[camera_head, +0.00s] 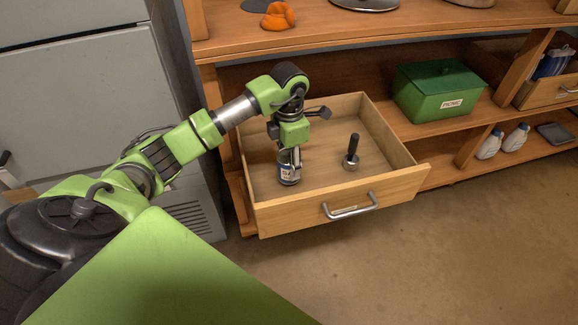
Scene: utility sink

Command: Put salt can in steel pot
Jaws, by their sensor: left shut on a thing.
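A small can (289,176) with a blue and white label, likely the salt can, stands upright in the open wooden drawer, left of its middle. My left gripper (289,160) points down into the drawer and is shut on the can's upper part. Whether the can touches the drawer floor I cannot tell. A small round steel piece with an upright black handle (351,156) stands in the drawer to the right. I cannot make out a steel pot for sure. My right gripper is not in view.
The drawer (400,185) is pulled out, with a metal handle in front. A green box (438,92) is on the shelf to the right, with white bottles (490,143) lower down. An orange item (278,16) and a metal disc (365,4) are on top. A grey cabinet (75,80) is left.

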